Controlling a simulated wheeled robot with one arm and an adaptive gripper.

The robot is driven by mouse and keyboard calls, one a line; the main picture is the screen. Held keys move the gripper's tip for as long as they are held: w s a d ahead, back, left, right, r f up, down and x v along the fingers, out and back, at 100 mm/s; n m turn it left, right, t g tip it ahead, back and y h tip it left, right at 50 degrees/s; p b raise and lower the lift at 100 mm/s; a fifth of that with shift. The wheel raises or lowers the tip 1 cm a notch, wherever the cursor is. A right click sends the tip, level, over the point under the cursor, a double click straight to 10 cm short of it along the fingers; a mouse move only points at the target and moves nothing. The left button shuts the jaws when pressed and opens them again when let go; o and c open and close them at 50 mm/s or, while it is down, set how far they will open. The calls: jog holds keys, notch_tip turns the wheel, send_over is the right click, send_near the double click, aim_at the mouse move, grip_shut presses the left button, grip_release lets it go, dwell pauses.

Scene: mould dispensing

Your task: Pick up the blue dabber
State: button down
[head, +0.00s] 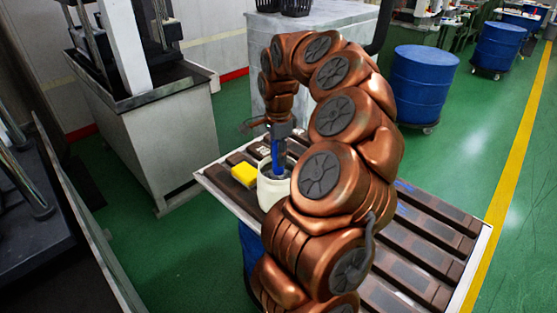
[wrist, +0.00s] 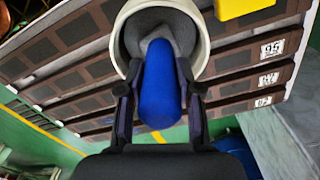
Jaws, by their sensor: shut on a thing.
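The blue dabber (wrist: 160,88) is long and rounded. In the wrist view it lies between the two fingers of my gripper (wrist: 160,100), which is shut on it. Its far end reaches into the mouth of a white round pot (wrist: 124,62). In the head view the dabber (head: 275,161) is a thin blue shape under my gripper (head: 279,140), over the white pot (head: 268,190). The dabber's lower end is hidden inside the pot. I cannot tell whether it touches the pot.
A yellow block (head: 244,174) sits left of the pot on a table (head: 226,202) of dark slatted strips with a light rim. My arm hides much of the table's middle. A grey machine (head: 150,130) stands left; a blue drum (head: 422,85) stands behind.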

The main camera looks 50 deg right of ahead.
notch_tip(320, 180, up, 9)
jog(key=shift+r+b, duration=0.1)
jog(key=shift+b, duration=0.95)
notch_tip(320, 180, down, 9)
jog(key=b, duration=0.8)
jog(key=shift+b, duration=0.35)
jog(key=shift+f+b, duration=0.55)
jog(key=shift+b, duration=0.3)
dwell(2.4)
jog(key=shift+r+p, duration=1.1)
jog(key=shift+r, duration=2.5)
